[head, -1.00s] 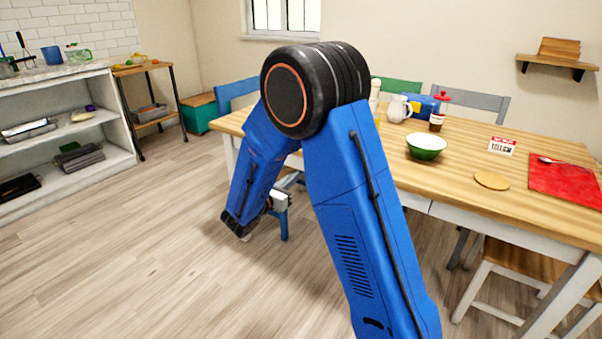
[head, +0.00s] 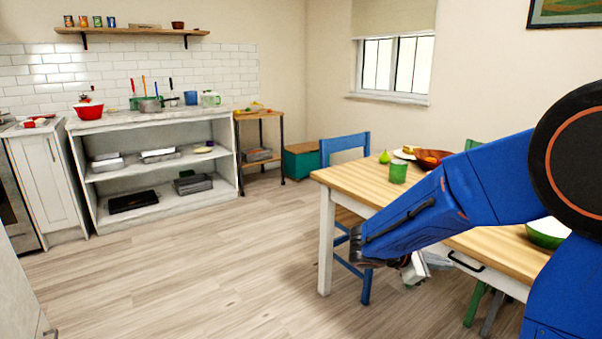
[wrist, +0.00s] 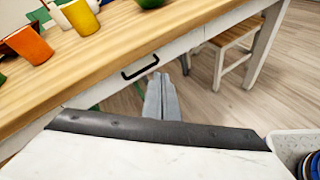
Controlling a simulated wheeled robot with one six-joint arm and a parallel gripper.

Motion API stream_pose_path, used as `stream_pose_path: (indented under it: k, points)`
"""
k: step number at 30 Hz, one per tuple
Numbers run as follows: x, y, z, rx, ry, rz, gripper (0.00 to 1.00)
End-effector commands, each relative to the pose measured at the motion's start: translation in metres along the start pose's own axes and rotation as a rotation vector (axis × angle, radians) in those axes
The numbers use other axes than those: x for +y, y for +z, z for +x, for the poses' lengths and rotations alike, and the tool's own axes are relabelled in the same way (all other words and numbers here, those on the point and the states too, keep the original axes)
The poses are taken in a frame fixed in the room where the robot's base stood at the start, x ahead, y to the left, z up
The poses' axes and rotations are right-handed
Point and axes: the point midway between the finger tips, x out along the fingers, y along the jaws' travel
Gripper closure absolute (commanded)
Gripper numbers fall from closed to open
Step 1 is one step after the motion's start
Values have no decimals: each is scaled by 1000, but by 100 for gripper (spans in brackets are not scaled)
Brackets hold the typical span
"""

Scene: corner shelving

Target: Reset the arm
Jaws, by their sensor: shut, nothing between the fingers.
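My blue arm comes in from the right in the head view, with its elbow at the right edge and its forearm sloping down to the left across the table's front. My gripper (head: 418,268) is low in front of the table (head: 345,180) and partly hidden behind my wrist. In the wrist view, the grey fingers of my gripper (wrist: 160,97) are together with nothing between them. They point towards the gap below the table's drawer handle (wrist: 145,66).
The table bears a green cup (head: 398,171), a brown bowl (head: 432,158) and a green bowl (head: 547,232). A blue chair (head: 345,147) stands at its left end. White shelving (head: 160,125) stands at the back left. The floor (head: 200,275) between is clear.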

Motion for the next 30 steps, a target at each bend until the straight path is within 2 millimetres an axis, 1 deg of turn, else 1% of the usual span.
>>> stream_pose_path:
  k: [1, 6, 11, 15, 21, 27, 30]
  points:
    - [-14, 11, 1, 30, -39, 57, 100]
    - [-61, 32, -2, 134, -171, 236, 100]
    - [-102, 45, -10, 233, -290, 412, 100]
    - [-133, 51, -23, 323, -388, 569, 100]
    - [-171, 56, -46, 453, -522, 795, 100]
    - [-199, 57, -76, 589, -648, 1022, 100]
    - [-210, 57, -93, 659, -709, 1136, 100]
